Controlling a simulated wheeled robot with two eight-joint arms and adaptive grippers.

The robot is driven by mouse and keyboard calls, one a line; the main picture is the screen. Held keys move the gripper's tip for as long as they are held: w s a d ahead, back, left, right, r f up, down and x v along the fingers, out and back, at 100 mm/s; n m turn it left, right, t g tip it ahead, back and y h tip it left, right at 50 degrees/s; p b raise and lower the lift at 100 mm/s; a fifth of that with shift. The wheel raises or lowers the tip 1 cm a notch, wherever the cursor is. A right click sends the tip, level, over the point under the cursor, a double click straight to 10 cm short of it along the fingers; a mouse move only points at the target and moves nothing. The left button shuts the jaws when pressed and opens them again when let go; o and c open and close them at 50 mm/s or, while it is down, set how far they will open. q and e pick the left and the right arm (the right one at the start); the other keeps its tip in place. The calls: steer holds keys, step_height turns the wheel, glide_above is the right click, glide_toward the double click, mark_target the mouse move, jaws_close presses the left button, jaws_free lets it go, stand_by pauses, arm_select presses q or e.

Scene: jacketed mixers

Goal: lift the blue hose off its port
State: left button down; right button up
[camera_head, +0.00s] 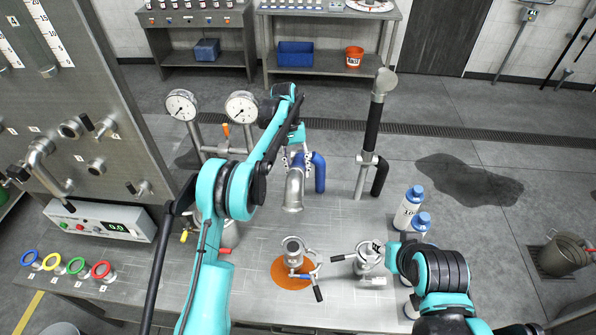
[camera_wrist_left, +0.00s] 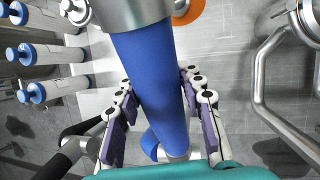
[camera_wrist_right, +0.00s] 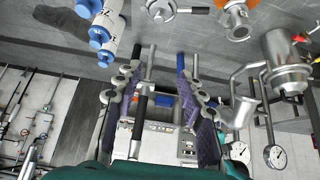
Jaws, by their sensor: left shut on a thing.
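The blue hose (camera_head: 319,172) is at the table's middle back, beside a steel elbow end (camera_head: 293,190). In the left wrist view the blue hose (camera_wrist_left: 150,80) runs between the two padded fingers of my left gripper (camera_wrist_left: 157,80), which is shut on it. A steel fitting is at its upper end there.
A second steel fitting with a clamp (camera_head: 369,259) stands by my right arm. Blue-capped bottles (camera_head: 408,210) stand at the table's right side. A black hose (camera_head: 373,128) rises behind. Two gauges (camera_head: 182,105) and a control box (camera_head: 98,221) are on the left.

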steer(key=c, duration=0.4)
steer(key=shift+a+n, duration=0.25)
steer(key=shift+n, duration=0.15)
jaws_close()
steer(key=a+n, duration=2.3)
steer(key=n, duration=1.2)
steer(key=w+f, duration=0.5)
steer(key=w, duration=0.3)
steer(key=shift+w+f, duration=0.15)
steer(key=shift+w, duration=0.25)
